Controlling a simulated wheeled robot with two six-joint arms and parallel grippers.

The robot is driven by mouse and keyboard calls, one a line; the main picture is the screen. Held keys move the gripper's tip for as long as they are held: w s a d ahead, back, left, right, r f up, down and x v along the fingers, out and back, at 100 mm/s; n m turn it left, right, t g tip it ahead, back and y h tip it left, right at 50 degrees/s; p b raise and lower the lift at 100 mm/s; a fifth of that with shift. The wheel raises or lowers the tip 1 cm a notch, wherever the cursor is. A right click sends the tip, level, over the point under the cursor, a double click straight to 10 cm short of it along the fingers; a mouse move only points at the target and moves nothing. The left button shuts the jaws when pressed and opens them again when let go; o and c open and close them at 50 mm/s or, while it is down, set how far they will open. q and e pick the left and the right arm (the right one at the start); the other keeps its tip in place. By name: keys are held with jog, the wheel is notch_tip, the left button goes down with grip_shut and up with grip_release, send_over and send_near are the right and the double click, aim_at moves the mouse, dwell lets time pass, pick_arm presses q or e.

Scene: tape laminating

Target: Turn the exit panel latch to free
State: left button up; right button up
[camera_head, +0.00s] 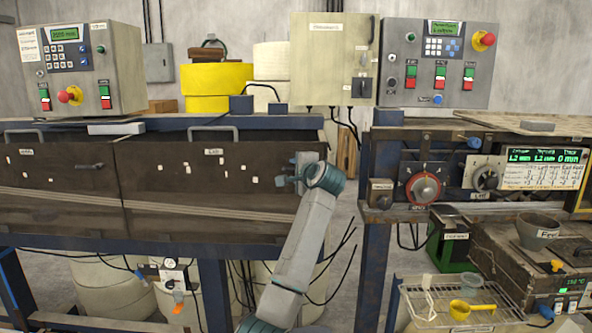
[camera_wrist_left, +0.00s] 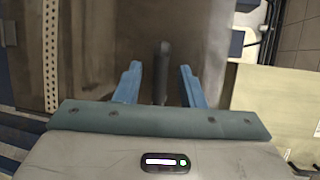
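The exit panel (camera_head: 190,205) is the right-hand dark panel, with a small label at its top and a handle on its top edge. My left gripper (camera_head: 280,181) is at the panel's right end, its blue fingers pointing left. In the left wrist view, a dark bar-like latch (camera_wrist_left: 162,62) stands between the two blue fingers of the left gripper (camera_wrist_left: 160,84). The fingers are apart, with a visible gap on each side of the latch. In the head view the gripper covers the latch. My right gripper is not in view.
A second dark panel (camera_head: 60,195) with a horizontal latch (camera_head: 90,166) adjoins on the left. A blue post (camera_head: 374,250) and a bench with dials (camera_head: 424,188) stand to the right. A wire rack (camera_head: 455,318) with scoops is at lower right.

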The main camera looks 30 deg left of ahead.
pick_arm(q)
grip_shut()
jog(key=shift+w+d+r+m+t+y+b, duration=0.35)
jog(key=shift+m+t+b, duration=0.9)
jog(key=shift+m, duration=2)
jog(key=shift+w+d+r+m+t+y+b, duration=0.2)
jog(key=shift+d+r+m+t+y+b, duration=0.7)
jog(key=shift+m, duration=2.4)
jog(key=shift+w+d+m+t+h+b, duration=0.2)
jog(key=shift+m+t+b, duration=1.35)
jog(key=shift+m, duration=1.7)
